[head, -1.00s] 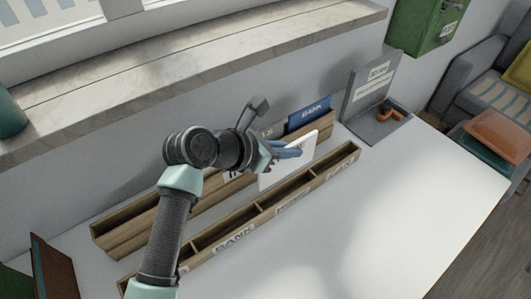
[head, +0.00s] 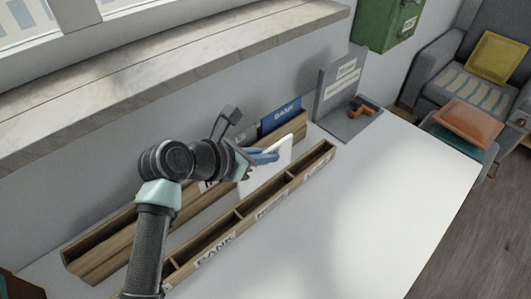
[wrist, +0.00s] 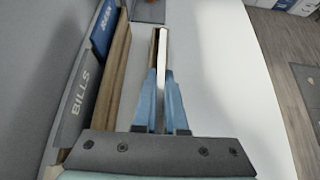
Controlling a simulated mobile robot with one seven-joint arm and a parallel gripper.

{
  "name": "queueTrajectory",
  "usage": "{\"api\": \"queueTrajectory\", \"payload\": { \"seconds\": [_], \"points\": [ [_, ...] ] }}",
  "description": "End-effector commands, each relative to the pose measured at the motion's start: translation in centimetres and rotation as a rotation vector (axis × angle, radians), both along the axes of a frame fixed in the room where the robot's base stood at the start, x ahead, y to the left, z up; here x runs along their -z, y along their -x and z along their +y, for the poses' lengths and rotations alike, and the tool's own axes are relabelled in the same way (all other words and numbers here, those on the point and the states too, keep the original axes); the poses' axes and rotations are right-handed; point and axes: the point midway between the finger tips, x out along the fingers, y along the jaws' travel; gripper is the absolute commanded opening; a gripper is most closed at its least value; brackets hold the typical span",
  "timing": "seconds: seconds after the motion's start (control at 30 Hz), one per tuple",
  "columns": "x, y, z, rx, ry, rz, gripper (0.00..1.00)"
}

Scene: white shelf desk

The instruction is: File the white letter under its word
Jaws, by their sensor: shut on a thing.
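My gripper (head: 264,157) is shut on the white letter (head: 272,172). The letter hangs upright between the back and front wooden racks in the head view. In the wrist view it is seen edge-on as a thin white strip (wrist: 162,75) between the two blue fingers (wrist: 161,105). The front rack (head: 240,213) has several compartments with word labels; the near one reads BANK (head: 215,250), the others are too small to read surely. The letter's word is not readable.
The back rack (head: 120,250) holds a grey BILLS card (wrist: 82,100) and a blue BANK card (head: 281,114). The white desk (head: 390,190) is clear at right.

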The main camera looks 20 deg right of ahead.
Motion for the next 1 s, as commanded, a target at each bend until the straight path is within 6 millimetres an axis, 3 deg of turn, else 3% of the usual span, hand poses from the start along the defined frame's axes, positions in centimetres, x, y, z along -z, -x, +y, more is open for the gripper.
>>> {"api": "queueTrajectory", "payload": {
  "seconds": [1.0],
  "points": [
    [6.4, 0.0, 0.0, -0.001, 0.001, 0.0, 0.0]
  ]
}}
